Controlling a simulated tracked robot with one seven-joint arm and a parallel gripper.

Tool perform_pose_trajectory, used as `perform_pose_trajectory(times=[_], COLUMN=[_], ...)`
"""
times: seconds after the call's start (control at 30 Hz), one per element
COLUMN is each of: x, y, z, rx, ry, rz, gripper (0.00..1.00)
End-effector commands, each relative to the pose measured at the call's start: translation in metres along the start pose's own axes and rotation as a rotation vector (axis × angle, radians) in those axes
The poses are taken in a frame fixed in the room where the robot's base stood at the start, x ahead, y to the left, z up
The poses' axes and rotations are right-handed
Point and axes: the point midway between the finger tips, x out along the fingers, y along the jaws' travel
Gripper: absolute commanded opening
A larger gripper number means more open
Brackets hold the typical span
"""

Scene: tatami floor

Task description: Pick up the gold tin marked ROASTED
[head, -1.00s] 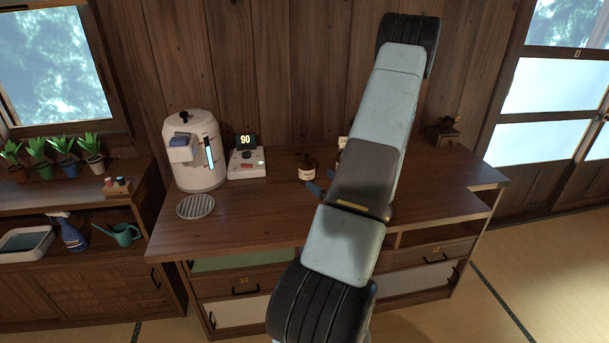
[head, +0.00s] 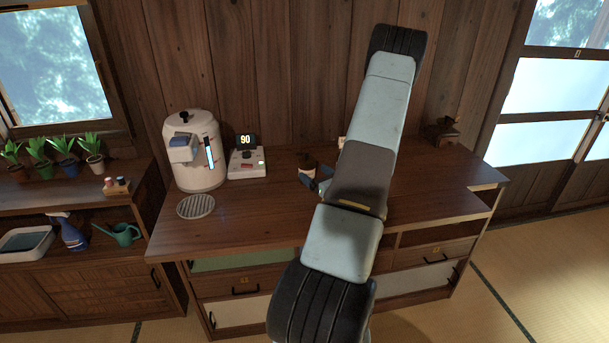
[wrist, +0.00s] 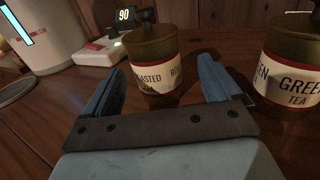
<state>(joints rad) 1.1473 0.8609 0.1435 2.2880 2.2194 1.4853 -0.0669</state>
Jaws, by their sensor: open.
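The gold tin marked ROASTED (wrist: 153,52) stands upright on the desk in the wrist view, with a dark lid knob and a white label with a red band. My gripper (wrist: 165,75) is open, its two blue fingers pointing at the tin, one to each side of its near face. The tin's lower front lies close to the space between the fingers; I cannot tell whether either finger touches it. In the head view the tin (head: 308,162) is partly hidden by a blue finger, and my arm covers much of the desk to its right.
A second gold tin marked GREEN TEA (wrist: 292,65) stands just right of my right finger. A white device with a 90 display (head: 246,160) and a white water boiler (head: 194,150) stand to the left. A round grate (head: 196,206) lies in front of the boiler. The desk's front left (head: 235,225) is clear.

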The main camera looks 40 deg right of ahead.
Motion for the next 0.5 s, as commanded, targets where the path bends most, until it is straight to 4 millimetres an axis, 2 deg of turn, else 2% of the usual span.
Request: perform_pose_trajectory(times=[0.33,0.5], x=[0.041,0.05], y=[0.006,0.006], z=[0.005,0.005], rx=[0.0,0.0], ry=[-0.001,0.0], rz=[0.002,0.001], gripper=[0.91,0.91])
